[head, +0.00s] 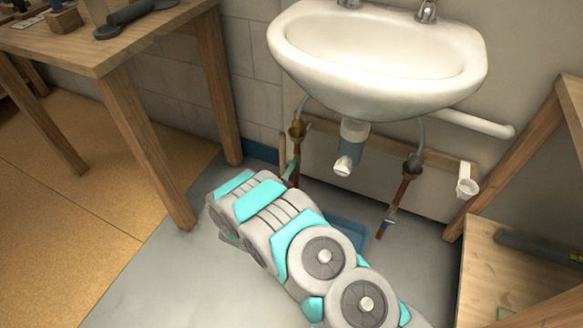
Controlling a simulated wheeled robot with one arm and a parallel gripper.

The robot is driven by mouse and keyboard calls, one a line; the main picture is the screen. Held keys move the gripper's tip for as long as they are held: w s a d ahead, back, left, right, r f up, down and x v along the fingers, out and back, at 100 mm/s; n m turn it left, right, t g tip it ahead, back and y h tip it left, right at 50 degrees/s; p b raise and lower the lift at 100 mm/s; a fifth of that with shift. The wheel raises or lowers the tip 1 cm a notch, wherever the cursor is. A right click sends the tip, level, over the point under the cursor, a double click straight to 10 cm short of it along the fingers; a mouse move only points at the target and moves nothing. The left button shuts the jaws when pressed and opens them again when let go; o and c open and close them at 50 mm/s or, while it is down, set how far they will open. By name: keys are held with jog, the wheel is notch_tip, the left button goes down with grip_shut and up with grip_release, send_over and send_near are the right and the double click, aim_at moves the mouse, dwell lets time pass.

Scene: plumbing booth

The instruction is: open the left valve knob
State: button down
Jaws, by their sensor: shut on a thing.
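The left supply pipe (296,153) is copper-coloured and runs down from a brass fitting (297,129) under the left side of the sink. My arm reaches from the lower right up to the left pipe.
The white sink (375,60) overhangs the pipes, with a grey and white drain (352,145) between them. A blue tray (352,232) lies on the floor behind my arm. A wooden table (110,45) stands at left and a wooden frame (560,130) at right.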

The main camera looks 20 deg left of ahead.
jog(key=shift+c, duration=1.5)
grip_release()
jog(key=s, duration=0.7)
jog(key=shift+s+a, duration=0.35)
jog(key=shift+s, duration=0.05)
